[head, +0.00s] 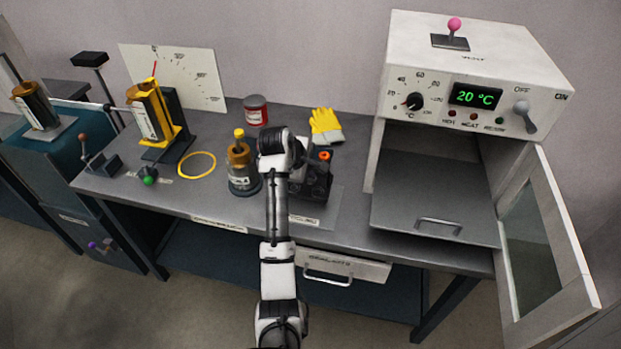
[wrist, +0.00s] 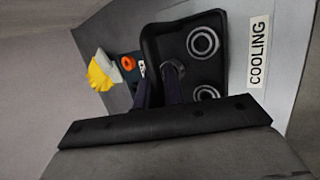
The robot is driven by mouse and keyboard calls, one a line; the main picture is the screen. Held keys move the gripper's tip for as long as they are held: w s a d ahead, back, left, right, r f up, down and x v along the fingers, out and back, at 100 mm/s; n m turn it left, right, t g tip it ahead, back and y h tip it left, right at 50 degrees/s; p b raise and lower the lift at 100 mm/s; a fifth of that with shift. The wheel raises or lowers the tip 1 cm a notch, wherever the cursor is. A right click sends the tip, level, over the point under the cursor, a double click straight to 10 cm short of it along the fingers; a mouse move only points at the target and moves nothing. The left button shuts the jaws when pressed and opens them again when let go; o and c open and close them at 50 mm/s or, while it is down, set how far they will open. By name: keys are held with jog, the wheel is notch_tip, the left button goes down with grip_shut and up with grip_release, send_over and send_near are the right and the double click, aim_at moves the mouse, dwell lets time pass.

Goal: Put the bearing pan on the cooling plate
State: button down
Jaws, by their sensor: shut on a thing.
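The bearing pan is a black, shallow tray (head: 316,188) in front of my gripper in the head view. In the wrist view the pan (wrist: 208,70) shows pale bearing rings inside it. My gripper (wrist: 162,88) is shut on the pan at its near side; the exact grip is partly hidden by my wrist. The cooling plate (head: 326,214) is a flat grey plate on the bench, under and around the pan in the head view. The label COOLING (wrist: 259,52) lies beside the pan in the wrist view. I cannot tell whether the pan touches the plate.
An orange-topped item (head: 324,156) and yellow gloves (head: 325,126) lie behind the pan. A red can (head: 256,110) stands at the back. The oven (head: 470,90) is open at right, its door (head: 545,245) swung out.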

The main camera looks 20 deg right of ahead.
aim_at(311, 181)
jog(key=shift+f+p, duration=0.45)
jog(key=shift+f, duration=1.7)
jog(key=shift+f, duration=0.15)
jog(key=c, duration=1.5)
grip_release()
